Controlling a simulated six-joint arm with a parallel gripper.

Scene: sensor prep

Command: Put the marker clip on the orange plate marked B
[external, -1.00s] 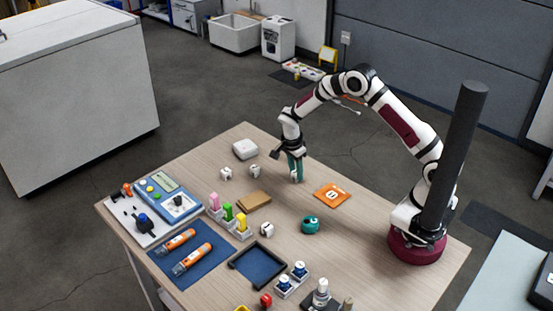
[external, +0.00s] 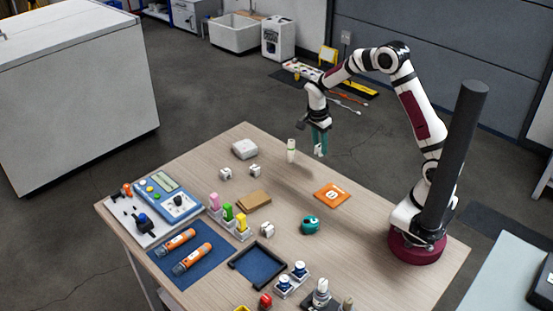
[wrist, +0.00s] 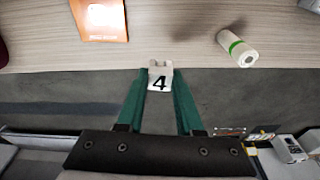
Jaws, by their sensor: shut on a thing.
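My gripper (external: 320,147) is raised above the back part of the table. Its green fingers are shut on a small white clip (wrist: 159,80) with a black 4 on it. The clip shows as a small pale spot between the fingertips in the external view (external: 319,150). The orange plate (external: 332,195) lies flat on the table, below my gripper in the picture. Its white mark is too small to read. Part of the plate shows at the top left of the wrist view (wrist: 98,20).
Two more white clips (external: 226,173) (external: 255,169) and a white box (external: 244,149) sit to the left. A teal round object (external: 310,225) and another white clip (external: 267,229) are nearer the front. The tabletop around the orange plate is clear.

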